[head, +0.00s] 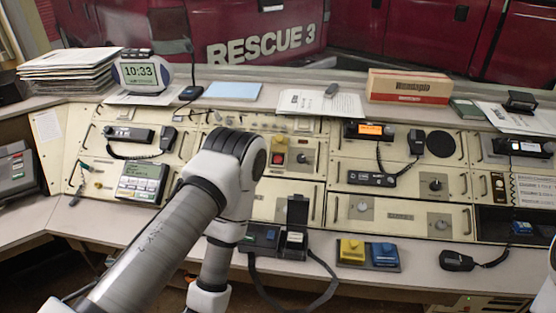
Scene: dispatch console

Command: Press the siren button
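A square red button (278,158) sits in a dark frame on the cream console panel, left of the middle. It is the likeliest siren button, but I cannot read a label. My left arm comes in from the lower left, bends just left of this button, and runs down to the bottom edge. The button's face shows clear of the arm. My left gripper is not visible. Only a white piece of my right arm shows at the right edge, and its gripper is out of view.
Yellow (352,250) and blue (384,254) pedal-like boxes stand on the front ledge. A black device with an upright lid (297,213) and a cable stands left of them. Radios with corded handsets (416,142) line the console. A clock (142,74) and carton (408,87) stand behind.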

